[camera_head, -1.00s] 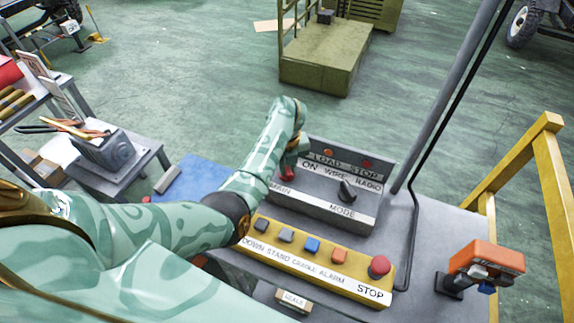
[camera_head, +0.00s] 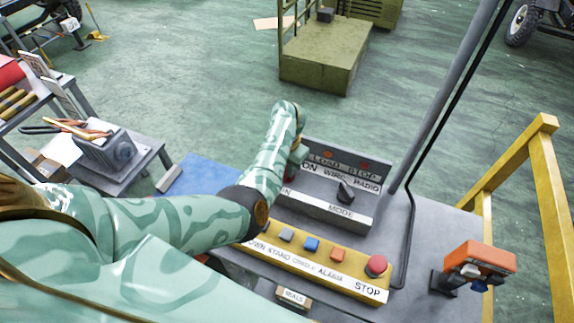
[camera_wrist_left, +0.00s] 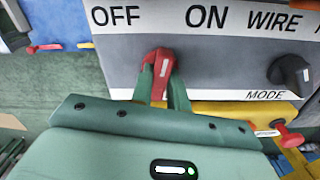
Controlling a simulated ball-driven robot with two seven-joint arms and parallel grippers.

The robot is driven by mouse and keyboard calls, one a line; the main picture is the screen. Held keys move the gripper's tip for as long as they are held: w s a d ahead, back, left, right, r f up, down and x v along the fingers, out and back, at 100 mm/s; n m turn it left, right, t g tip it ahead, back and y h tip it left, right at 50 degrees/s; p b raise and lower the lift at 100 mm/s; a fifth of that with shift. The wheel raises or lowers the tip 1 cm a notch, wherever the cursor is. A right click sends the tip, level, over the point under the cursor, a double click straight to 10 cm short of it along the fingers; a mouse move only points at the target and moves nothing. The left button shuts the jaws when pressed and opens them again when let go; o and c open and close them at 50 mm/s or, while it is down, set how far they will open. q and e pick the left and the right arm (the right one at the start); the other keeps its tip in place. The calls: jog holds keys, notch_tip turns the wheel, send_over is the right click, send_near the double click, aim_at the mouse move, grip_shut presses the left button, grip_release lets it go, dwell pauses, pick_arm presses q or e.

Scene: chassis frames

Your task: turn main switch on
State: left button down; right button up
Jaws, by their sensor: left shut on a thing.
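The main switch is a red knob (camera_wrist_left: 158,66) on the grey panel (camera_wrist_left: 220,60), below and between the OFF and ON labels in the left wrist view. Its white mark leans slightly to the right of straight up. My left gripper (camera_wrist_left: 161,84) is shut on this knob, with a green finger on each side. In the head view my left arm and gripper (camera_head: 296,158) reach onto the left part of the panel. They hide most of the knob and part of the MAIN label. My right gripper is not in view.
A black MODE knob (camera_head: 346,192) sits right of the switch. In front is a yellow button box (camera_head: 300,262) with a red STOP button (camera_head: 376,265). A grey pole (camera_head: 440,105) rises at the right, near an orange-topped device (camera_head: 480,257).

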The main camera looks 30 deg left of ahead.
pick_arm(q)
jog(key=m+p, duration=0.1)
jog(key=m, duration=0.3)
jog(key=shift+r, duration=0.15)
jog(key=shift+m+p, duration=0.45)
jog(key=shift+m, duration=0.75)
jog(key=c, duration=1.4)
grip_release()
jog(key=shift+o, duration=0.2)
notch_tip(320, 180, up, 16)
jog(key=p, duration=0.4)
jog(key=shift+p, duration=0.35)
